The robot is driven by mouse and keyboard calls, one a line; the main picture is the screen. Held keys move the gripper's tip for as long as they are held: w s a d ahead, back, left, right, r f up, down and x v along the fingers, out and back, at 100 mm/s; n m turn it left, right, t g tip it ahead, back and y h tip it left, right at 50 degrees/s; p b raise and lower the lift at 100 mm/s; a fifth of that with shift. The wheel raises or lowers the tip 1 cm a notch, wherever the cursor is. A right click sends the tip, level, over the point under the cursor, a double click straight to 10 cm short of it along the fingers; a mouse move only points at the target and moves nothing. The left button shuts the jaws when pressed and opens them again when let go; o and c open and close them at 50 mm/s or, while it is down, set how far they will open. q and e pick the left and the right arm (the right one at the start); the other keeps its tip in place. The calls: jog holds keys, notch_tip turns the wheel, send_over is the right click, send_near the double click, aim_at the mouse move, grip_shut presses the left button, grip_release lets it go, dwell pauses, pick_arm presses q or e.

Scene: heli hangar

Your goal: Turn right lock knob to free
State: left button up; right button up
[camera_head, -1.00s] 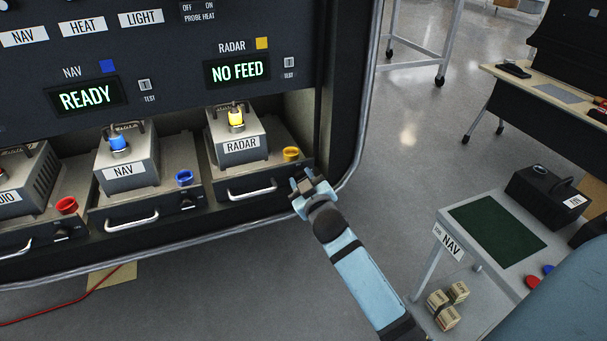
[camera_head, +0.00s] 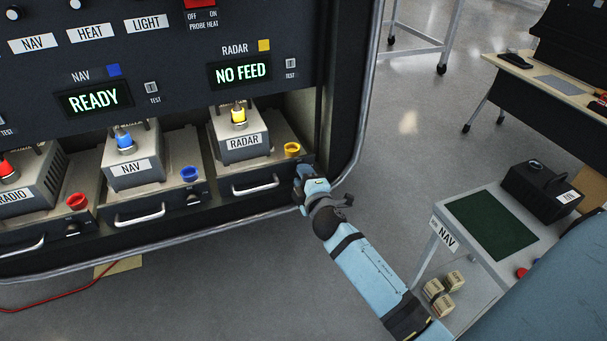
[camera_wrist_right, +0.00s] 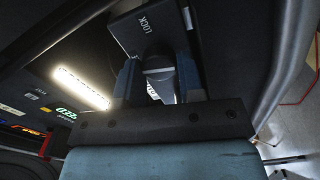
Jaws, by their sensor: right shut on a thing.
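The right lock knob (camera_wrist_right: 158,68) shows in the wrist view as a grey piece between my fingers, beside a dark plate marked LOCK (camera_wrist_right: 145,22). My right gripper (camera_head: 306,178) is at the right front corner of the RADAR tray (camera_head: 250,184) in the head view, where it hides the knob. In the wrist view my right gripper (camera_wrist_right: 158,82) has one finger on each side of the knob and is shut on it. The knob's exact angle is hard to tell. The RADAR box (camera_head: 240,143) sits on its tray. My left gripper is not in view.
A yellow socket (camera_head: 292,149) is just above my right gripper. The NAV box (camera_head: 130,170) is on the neighbouring tray to the left. The cabinet's rounded frame (camera_head: 362,130) is close on the right. A side table (camera_head: 465,197) stands further right.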

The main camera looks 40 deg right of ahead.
jog(key=shift+d+r+n, duration=0.1)
jog(key=shift+r+n, duration=0.05)
jog(key=shift+n, duration=0.95)
jog(key=shift+w, duration=0.1)
jog(key=o, duration=0.9)
jog(key=b+v, duration=0.1)
jog(key=v, duration=1.2)
jog(key=shift+s+a+b, duration=0.2)
jog(key=shift+s+b, duration=0.15)
